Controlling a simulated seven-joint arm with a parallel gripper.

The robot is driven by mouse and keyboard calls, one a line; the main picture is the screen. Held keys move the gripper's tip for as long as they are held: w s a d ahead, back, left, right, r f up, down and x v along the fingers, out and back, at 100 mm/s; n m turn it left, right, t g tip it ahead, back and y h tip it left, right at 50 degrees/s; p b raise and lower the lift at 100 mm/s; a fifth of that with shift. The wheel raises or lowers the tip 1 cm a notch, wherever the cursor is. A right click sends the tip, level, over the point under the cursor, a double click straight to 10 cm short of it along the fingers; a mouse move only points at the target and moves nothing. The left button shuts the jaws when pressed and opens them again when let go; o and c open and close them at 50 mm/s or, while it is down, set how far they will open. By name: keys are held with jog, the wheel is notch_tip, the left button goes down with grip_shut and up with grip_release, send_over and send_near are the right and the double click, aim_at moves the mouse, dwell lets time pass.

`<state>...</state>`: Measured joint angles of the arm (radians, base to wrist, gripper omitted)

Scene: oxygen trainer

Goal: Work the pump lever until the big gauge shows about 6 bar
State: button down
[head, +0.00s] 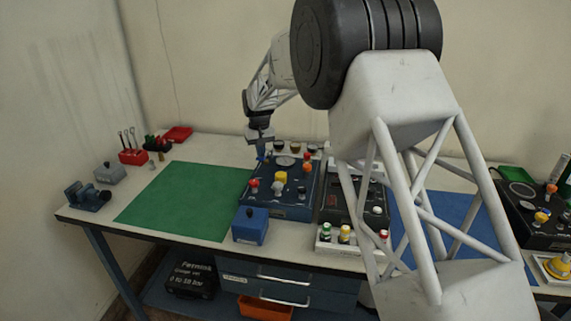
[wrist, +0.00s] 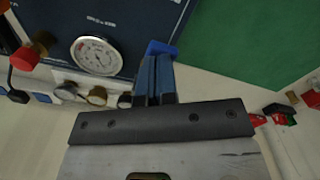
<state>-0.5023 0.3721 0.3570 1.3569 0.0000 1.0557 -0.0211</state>
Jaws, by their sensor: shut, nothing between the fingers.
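The trainer panel (head: 262,200) is a dark blue box on the table, with red, orange and yellow knobs on top. The big gauge (wrist: 97,55) has a white round face with a red patch at its edge; its reading is too small to tell. It also shows near the panel's back in the head view (head: 286,161). My gripper (wrist: 154,78) has blue fingers, shut and empty. In the head view my gripper (head: 261,152) is over the panel's back left corner, beside the gauge. I cannot make out for certain which part is the pump lever.
A red knob (wrist: 30,55) stands beyond the gauge, and a row of small gauges (wrist: 97,96) lines the panel's back edge. The green mat (head: 185,200) is bare. A small blue box (head: 250,226) stands in front. A second dark panel (head: 345,203) stands to the right.

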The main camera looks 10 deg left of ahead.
jog(key=shift+f, duration=0.2)
dwell(0.4)
jog(key=shift+f, duration=1.75)
jog(key=shift+r, duration=1.95)
jog(key=shift+f, duration=0.1)
